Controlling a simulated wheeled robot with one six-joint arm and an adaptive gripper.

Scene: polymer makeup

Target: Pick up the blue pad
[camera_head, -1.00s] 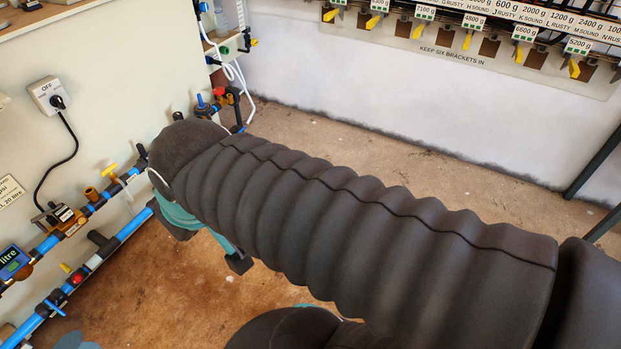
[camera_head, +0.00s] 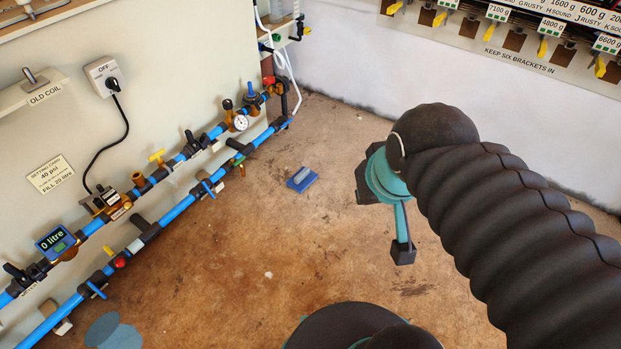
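A small blue pad (camera_head: 301,184) with a grey block-like top lies flat on the brown floor, near the middle of the picture and out from the pipes. My gripper (camera_head: 384,220), teal with dark fingertips, hangs above the floor to the right of the pad. Its fingers are spread apart, and I see nothing between them. The gripper is clear of the pad in the picture, and the pad is fully in view.
Blue pipes (camera_head: 179,208) with valves and a meter (camera_head: 57,242) run along the left wall. A flat blue-grey round patch (camera_head: 113,332) lies on the floor at lower left. A labelled bracket rack (camera_head: 520,45) hangs on the back wall. Open floor surrounds the pad.

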